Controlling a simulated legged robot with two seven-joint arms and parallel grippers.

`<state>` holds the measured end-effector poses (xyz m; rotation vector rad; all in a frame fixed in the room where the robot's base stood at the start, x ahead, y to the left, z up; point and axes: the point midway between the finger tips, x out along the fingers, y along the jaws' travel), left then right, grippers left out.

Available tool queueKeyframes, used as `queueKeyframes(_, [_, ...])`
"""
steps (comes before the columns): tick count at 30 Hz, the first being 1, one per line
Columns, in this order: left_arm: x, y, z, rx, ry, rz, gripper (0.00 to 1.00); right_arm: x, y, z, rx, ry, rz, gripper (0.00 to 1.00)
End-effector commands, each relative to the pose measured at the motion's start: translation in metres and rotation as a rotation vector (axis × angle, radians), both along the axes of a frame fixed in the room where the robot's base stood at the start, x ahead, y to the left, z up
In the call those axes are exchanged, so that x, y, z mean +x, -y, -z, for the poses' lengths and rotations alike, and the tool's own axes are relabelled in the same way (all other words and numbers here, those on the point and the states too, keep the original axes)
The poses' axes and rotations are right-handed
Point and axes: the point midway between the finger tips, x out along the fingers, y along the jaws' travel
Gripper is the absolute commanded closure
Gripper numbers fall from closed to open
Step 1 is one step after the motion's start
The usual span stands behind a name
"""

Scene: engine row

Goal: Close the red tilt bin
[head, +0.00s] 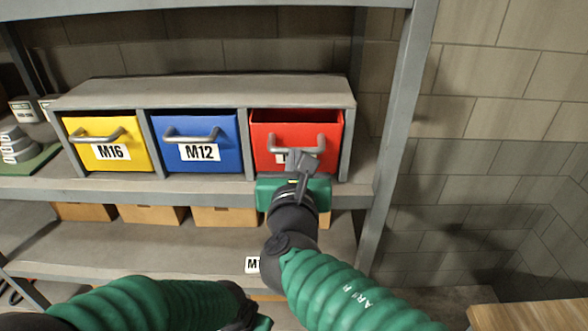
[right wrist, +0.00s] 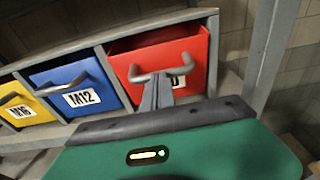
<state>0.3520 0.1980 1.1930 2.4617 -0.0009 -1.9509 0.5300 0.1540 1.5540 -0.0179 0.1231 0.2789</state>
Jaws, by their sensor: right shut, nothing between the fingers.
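The red tilt bin (head: 324,133) sits at the right end of a grey bin row on the shelf. Its front leans out a little at the top, leaving a dark gap above it. It also shows in the right wrist view (right wrist: 194,59), with a grey bar handle on its front. My right gripper (head: 301,160) is shut and empty, in front of the bin just below the handle; I cannot tell whether it touches. It partly hides the bin's label. In the right wrist view its fingers (right wrist: 157,92) overlap the handle's lower edge. My left gripper is not clearly visible.
A blue bin (head: 215,130) and a yellow bin (head: 98,148) stand left of the red one. A grey shelf post (head: 392,140) rises close on the right. Cardboard boxes (head: 151,213) line the lower shelf. A wooden surface (head: 530,316) lies at the lower right.

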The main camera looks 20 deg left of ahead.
Motion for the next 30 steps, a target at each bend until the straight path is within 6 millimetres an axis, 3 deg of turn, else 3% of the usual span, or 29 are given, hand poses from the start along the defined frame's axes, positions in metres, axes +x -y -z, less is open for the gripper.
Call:
queueKeyframes(12, [0.000,0.000,-0.003,0.000,0.000,0.000,0.64,0.017,-0.005,-0.015,0.000,0.001,0.000,1.00])
queueKeyframes(30, [0.000,0.000,-0.004,0.000,0.000,0.000,0.64,0.023,-0.007,-0.018,0.000,0.000,-0.001,1.00])
